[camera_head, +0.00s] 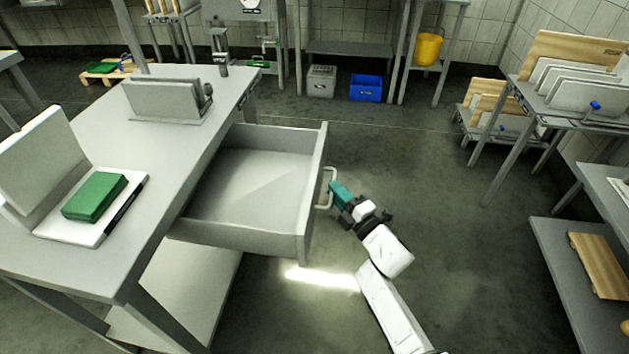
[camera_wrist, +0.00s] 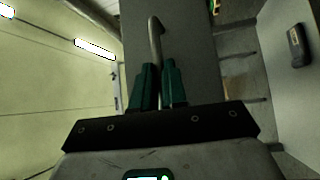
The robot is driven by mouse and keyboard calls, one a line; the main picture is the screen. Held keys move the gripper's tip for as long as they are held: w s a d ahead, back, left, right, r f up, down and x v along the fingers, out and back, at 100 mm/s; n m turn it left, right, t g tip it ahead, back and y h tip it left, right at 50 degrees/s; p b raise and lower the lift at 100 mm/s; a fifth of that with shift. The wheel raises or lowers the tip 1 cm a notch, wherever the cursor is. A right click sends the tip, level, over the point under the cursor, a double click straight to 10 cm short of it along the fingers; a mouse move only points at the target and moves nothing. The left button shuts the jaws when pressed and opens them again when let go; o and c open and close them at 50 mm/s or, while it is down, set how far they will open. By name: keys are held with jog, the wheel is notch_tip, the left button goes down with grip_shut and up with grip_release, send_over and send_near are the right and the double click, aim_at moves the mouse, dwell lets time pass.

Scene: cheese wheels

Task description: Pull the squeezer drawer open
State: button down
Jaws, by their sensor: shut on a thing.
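A grey drawer (camera_head: 250,165) stands pulled far out from under the grey table on the left in the head view. Its inside looks empty. A pale bar handle (camera_head: 324,188) sits on the drawer's front panel (camera_head: 313,185). My gripper (camera_head: 333,188) with green fingers is at the handle, shut on it. In the wrist view the green fingers (camera_wrist: 160,85) close around the handle bar (camera_wrist: 154,40), with the drawer front (camera_wrist: 195,55) behind it. The exact contact between the fingertips is partly hidden.
The table (camera_head: 180,150) carries a white tray with a green block (camera_head: 95,196) and a metal holder (camera_head: 168,102). Racks with boards (camera_head: 575,75) stand at the right. A blue crate (camera_head: 366,87) lies at the back.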

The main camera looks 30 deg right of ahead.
jog(key=shift+s+d+p, duration=0.25)
jog(key=shift+s+d, duration=0.35)
jog(key=shift+d, duration=0.2)
jog(key=shift+s+d+p, duration=0.25)
jog(key=shift+s+d, duration=0.35)
jog(key=shift+d, duration=0.15)
jog(key=c, duration=1.2)
grip_release()
jog(key=shift+o, duration=0.2)
jog(key=s+d+f+p, duration=0.1)
jog(key=s, duration=0.9)
jog(key=shift+s+d+f+p, duration=0.2)
jog(key=shift+s+d+p, duration=0.1)
jog(key=shift+p, duration=0.1)
